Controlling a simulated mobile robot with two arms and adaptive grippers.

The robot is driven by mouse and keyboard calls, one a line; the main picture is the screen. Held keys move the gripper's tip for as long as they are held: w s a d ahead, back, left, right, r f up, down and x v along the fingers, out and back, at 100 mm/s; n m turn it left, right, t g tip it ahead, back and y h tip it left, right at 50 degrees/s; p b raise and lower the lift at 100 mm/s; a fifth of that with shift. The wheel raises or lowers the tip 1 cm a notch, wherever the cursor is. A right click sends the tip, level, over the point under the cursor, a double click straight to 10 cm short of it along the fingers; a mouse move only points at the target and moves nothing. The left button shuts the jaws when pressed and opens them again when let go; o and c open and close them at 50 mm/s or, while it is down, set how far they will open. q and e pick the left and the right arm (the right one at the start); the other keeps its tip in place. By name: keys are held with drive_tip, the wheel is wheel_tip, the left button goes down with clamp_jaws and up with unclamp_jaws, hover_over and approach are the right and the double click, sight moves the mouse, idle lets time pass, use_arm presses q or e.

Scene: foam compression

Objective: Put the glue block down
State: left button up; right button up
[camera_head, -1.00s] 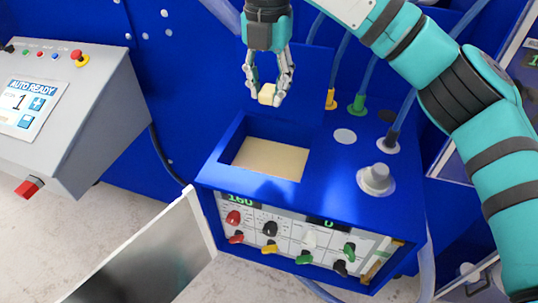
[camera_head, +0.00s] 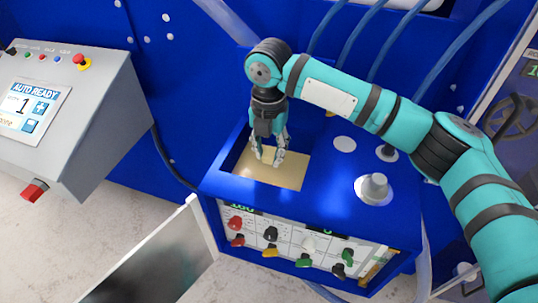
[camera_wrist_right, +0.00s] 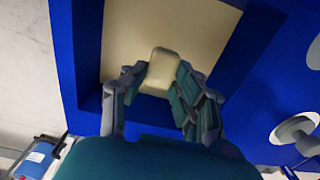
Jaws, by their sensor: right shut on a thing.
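My right gripper (camera_head: 268,158) is inside the square opening of the blue machine, low over its tan floor (camera_head: 285,175). The pale yellow glue block (camera_wrist_right: 161,70) sits between its fingertips in the right wrist view, and the gripper is shut on it. In the head view the block is hard to make out against the similar-coloured floor. I cannot tell whether the block touches the floor. My left gripper is not in view.
The blue machine (camera_head: 325,185) has raised walls around the opening and a grey knob (camera_head: 375,186) to the right. Coloured knobs line its front panel. A grey control box (camera_head: 90,110) with a screen stands at the left. A metal panel (camera_head: 150,265) is at the lower left.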

wheel_tip(320, 180, down, 2)
drive_tip(key=shift+f+p, duration=0.2)
drive_tip(key=shift+p, duration=0.2)
drive_tip(key=shift+f, duration=0.35)
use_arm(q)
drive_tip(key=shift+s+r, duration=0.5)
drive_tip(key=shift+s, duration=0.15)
use_arm(e)
drive_tip(key=shift+f, duration=0.1)
drive_tip(key=shift+f, duration=0.1)
drive_tip(key=shift+f, duration=0.3)
drive_tip(key=o, duration=0.9)
drive_tip(key=shift+o, duration=0.2)
drive_tip(key=shift+r, duration=0.1)
